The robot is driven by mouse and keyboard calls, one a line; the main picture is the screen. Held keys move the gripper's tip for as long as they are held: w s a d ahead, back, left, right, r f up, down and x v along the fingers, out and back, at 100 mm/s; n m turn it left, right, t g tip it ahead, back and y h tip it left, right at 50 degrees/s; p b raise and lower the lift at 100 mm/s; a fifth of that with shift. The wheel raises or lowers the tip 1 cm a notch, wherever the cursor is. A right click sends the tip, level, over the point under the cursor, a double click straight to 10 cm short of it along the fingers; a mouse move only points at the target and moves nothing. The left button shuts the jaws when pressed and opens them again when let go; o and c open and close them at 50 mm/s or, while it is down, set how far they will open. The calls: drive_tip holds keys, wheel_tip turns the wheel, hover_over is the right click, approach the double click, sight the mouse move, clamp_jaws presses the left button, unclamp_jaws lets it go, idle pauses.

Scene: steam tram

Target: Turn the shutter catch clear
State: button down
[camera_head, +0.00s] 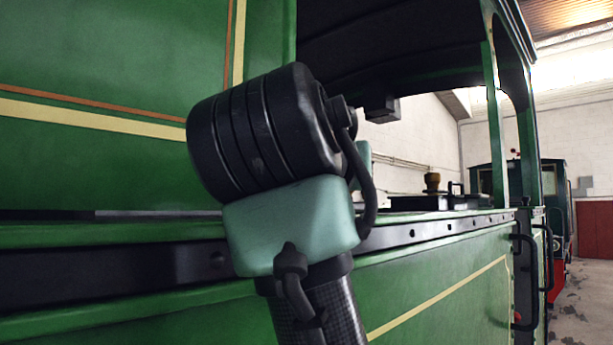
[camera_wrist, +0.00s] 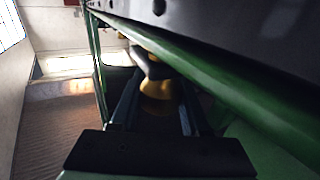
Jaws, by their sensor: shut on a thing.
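In the wrist view, my gripper (camera_wrist: 158,100) reaches away from the dark palm at the bottom, with one dark finger on each side of a brass-coloured piece (camera_wrist: 155,88). It is shut on this piece, which looks like the shutter catch, though the view is dim and blurred. A dark, narrow part sits just beyond the piece, and its link to the piece is unclear. How far the catch is turned cannot be read. In the head view, my own arm covers the middle, and my gripper and its hold are hidden behind it.
The green tram side (camera_head: 440,265) runs along my arm, with a dark riveted strip (camera_head: 400,236) along its ledge. A brown knob (camera_head: 432,182) stands on a dark fitting farther along. Black handrails (camera_head: 523,285) stick out at the far end.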

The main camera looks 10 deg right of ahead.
drive_tip(key=c, duration=0.7)
unclamp_jaws()
drive_tip(key=shift+w+d+f, duration=0.1)
drive_tip(key=shift+w+d, duration=0.1)
drive_tip(key=shift+w, duration=0.1)
drive_tip(key=shift+s+a, duration=0.1)
drive_tip(key=shift+s, duration=0.05)
drive_tip(key=shift+y, duration=0.3)
